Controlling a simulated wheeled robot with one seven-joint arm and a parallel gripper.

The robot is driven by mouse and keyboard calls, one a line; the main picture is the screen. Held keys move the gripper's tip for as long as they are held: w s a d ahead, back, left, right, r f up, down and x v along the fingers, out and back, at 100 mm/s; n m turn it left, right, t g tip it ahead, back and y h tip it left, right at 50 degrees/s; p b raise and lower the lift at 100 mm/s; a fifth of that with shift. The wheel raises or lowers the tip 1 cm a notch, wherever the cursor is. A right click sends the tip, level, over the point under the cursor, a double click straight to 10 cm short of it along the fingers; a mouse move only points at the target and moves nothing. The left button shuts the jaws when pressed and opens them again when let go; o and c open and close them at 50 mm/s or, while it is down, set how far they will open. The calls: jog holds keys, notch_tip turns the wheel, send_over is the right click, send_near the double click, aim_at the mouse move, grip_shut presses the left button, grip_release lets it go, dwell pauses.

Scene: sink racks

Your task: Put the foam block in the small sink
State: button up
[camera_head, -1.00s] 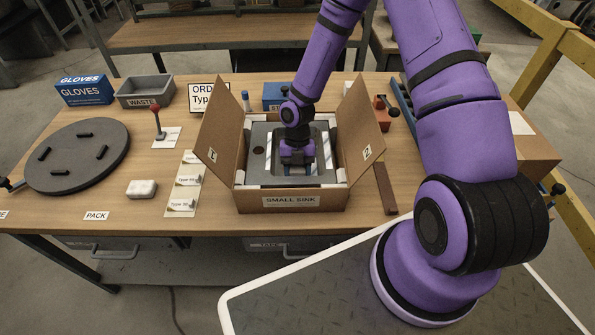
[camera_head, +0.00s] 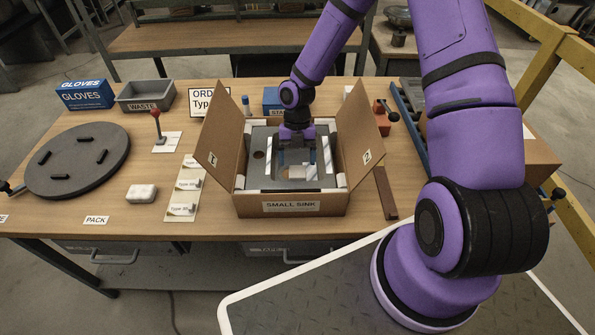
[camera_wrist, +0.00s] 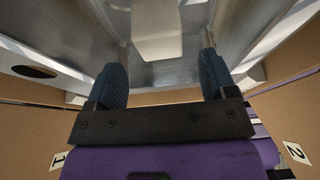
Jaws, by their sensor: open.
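The small sink, a grey steel sink (camera_head: 258,172), sits in an open cardboard box (camera_head: 250,205) labelled SMALL SINK. A pale block that looks like the foam block (camera_head: 298,172) lies inside the basin. It also shows in the wrist view (camera_wrist: 157,32), just beyond the fingertips. My gripper (camera_head: 297,154) points down into the sink at its far side. In the wrist view my gripper (camera_wrist: 162,72) has its two blue fingers wide apart with nothing between them; the block appears clear of them. The block's underside is hidden.
The box flaps (camera_head: 222,140) stand up left and right of my arm. A white block (camera_head: 141,193) lies on the table to the left, near small cards (camera_head: 183,185). A grey waste bin (camera_head: 146,94) and round black turntable (camera_head: 78,160) are farther left. A brown bar lies right of the box.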

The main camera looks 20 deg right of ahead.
jog(key=s+d+r+m+t+h, duration=0.25)
jog(key=r+m, duration=0.55)
jog(key=r, duration=0.6)
jog(key=s+d+r+m+t+h, duration=0.1)
jog(key=s+d+r+m+t, duration=0.15)
jog(key=r+m, duration=0.85)
jog(key=s+d+r+m+t+y, duration=0.1)
jog(key=s+r+m+t, duration=0.3)
jog(key=s+r+m, duration=0.8)
jog(key=s+r, duration=0.5)
jog(key=shift+s+r+y, duration=0.15)
jog(key=shift+r+y, duration=0.1)
jog(key=shift+y, duration=0.1)
